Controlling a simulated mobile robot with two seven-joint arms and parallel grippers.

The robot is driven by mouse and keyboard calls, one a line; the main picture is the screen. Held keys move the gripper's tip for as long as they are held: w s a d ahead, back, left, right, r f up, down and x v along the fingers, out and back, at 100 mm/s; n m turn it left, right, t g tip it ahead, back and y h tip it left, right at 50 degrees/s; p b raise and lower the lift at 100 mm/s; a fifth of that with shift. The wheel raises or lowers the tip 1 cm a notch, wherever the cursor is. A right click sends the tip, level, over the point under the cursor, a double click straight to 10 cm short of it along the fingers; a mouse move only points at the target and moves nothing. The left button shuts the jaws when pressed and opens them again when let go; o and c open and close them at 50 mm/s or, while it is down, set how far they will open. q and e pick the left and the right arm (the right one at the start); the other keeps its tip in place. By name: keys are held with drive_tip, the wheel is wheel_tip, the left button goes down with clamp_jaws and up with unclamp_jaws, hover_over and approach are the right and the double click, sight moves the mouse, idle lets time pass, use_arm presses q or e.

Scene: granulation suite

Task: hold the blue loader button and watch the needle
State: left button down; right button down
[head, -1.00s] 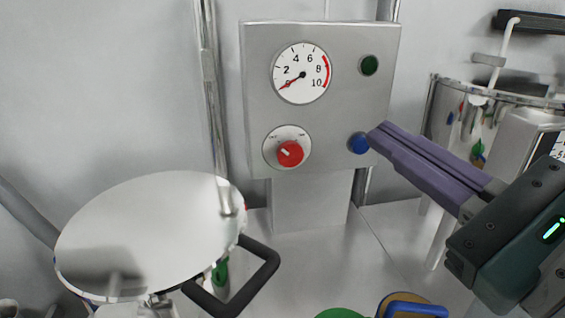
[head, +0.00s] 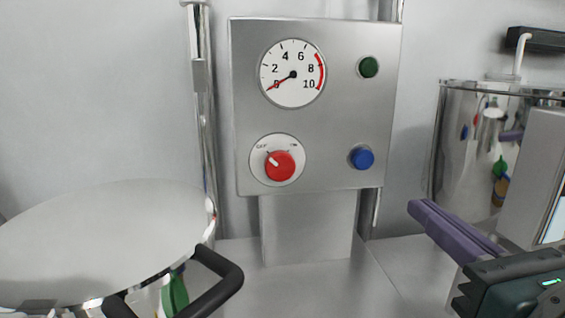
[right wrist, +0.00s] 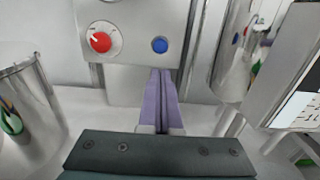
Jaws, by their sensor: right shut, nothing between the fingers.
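The blue button (head: 361,157) sits at the lower right of the grey control panel (head: 330,120); it also shows in the right wrist view (right wrist: 160,45). The gauge (head: 293,74) is at the panel's upper left, and its black and red needle points at 0. My right gripper (head: 416,208) is shut and empty, with purple fingers. It is below and to the right of the blue button, apart from it. In the right wrist view its fingertips (right wrist: 160,72) show just below the panel's lower edge. My left gripper is not in view.
A red knob (head: 281,165) on the panel points toward OFF, and a green button (head: 368,67) is above the blue one. A shiny lidded vessel (head: 100,235) with a black handle stands at left. A steel drum (head: 455,150) and a screen unit (head: 535,175) stand at right.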

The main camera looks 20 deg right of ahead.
sight(367, 166)
drive_tip(key=p+x, duration=0.1)
drive_tip(key=x, duration=1.2)
drive_tip(key=shift+d, duration=0.15)
drive_tip(key=shift+w+p, duration=0.15)
drive_tip(key=shift+p, duration=0.15)
drive_tip(key=shift+w+d, duration=0.1)
drive_tip(key=shift+w, duration=0.25)
drive_tip(key=shift+w+d+f, duration=0.15)
drive_tip(key=shift+f, duration=0.25)
idle(0.7)
